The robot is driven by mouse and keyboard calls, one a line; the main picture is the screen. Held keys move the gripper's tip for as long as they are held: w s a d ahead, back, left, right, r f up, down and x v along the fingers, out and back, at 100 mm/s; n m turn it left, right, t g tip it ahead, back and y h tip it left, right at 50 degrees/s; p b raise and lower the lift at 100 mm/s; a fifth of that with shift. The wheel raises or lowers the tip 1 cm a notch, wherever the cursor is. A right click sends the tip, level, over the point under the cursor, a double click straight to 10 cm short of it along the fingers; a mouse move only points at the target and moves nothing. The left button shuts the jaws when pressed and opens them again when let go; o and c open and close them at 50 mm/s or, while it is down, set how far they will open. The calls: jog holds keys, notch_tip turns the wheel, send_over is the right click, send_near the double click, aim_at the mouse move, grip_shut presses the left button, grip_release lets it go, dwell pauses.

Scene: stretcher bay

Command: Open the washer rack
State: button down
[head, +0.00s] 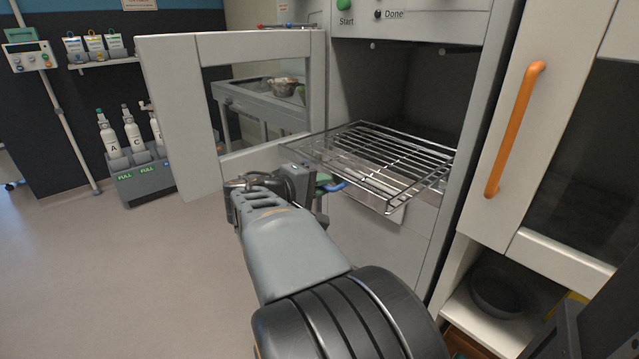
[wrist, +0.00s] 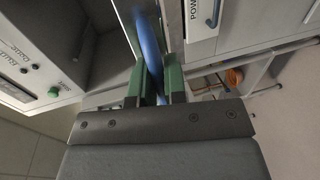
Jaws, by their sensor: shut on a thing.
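The washer (head: 407,30) has its windowed door (head: 172,95) swung open to the left. The wire rack (head: 385,160) sticks out of the dark chamber toward me, its inner end still inside. A blue handle (head: 334,186) shows at the rack's front left edge. My gripper (head: 322,184) is at that handle, with the fingers partly hidden by the wrist. In the wrist view, the green fingers (wrist: 155,88) are shut on the blue handle (wrist: 150,45).
An orange-handled cabinet door (head: 515,125) stands close on the right, above an open shelf with a dark bowl (head: 497,292). Bottles (head: 131,130) stand in a grey holder at the left. The floor (head: 150,270) at the left is clear.

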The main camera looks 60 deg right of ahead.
jog(key=c, duration=1.2)
grip_release()
jog(key=p+v, duration=0.2)
jog(key=v, duration=1.1)
jog(key=shift+a+r+p, duration=0.1)
jog(key=shift+a+p, duration=0.25)
jog(key=shift+p, duration=0.05)
jog(key=shift+r, duration=0.1)
jog(key=a+r+n+t+y+p, duration=0.1)
jog(key=a+r+y+p, duration=0.3)
jog(key=p, duration=0.5)
jog(key=a+r+n+t+y+p, duration=0.1)
jog(key=a+r+t+y+p, duration=0.3)
jog(key=a+y+p, duration=0.2)
jog(key=a+r+t+y+p, duration=0.2)
jog(key=a+r+y+p, duration=0.2)
jog(key=a+p, duration=0.4)
jog(key=shift+w+n+y+p, duration=0.35)
jog(key=shift+y+p, duration=0.35)
jog(key=shift+p, duration=1.95)
